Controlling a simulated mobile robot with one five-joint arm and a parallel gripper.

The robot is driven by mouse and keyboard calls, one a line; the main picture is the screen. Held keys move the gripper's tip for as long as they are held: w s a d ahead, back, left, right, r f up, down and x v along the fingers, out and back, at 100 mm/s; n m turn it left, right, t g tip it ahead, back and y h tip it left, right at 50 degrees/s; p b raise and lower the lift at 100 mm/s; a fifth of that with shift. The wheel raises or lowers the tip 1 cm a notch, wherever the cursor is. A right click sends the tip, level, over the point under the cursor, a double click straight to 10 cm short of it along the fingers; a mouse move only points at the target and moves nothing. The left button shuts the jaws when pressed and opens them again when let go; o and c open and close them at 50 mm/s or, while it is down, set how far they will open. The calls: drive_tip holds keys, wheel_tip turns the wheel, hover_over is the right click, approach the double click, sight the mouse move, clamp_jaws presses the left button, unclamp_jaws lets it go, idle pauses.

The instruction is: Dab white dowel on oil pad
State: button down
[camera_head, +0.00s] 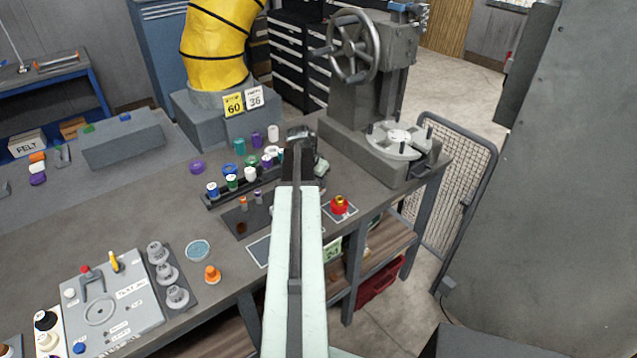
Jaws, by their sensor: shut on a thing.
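My gripper (300,136) is at the far end of my arm, over the back of the bench beside the rack of coloured pieces. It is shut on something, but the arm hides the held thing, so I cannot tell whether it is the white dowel. A round blue-grey pad (197,250), which may be the oil pad, lies flat at the front of the bench, left of my arm and well away from my gripper. Short orange and purple pegs (243,203) (258,197) stand on a dark plate left of my arm.
A dark rack (213,201) holds several coloured cylinders, with more loose behind it. An orange piece (212,274) stands near the round pad, beside grey knobbed weights (167,273). A red piece (339,204) sits right of my arm. A handwheel press (365,100) stands at back right.

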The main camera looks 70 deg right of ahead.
drive_tip(key=shift+f+b, duration=0.6)
drive_tip(key=shift+b, duration=0.05)
idle(0.3)
drive_tip(key=shift+r, duration=0.1)
idle(0.6)
wheel_tip(320, 180, up, 7)
drive_tip(key=p, duration=0.7)
wheel_tip(320, 180, down, 2)
drive_tip(key=shift+f+b, duration=0.1)
drive_tip(key=shift+b, duration=0.9)
drive_tip(key=shift+r, duration=0.25)
drive_tip(key=shift+s, duration=0.1)
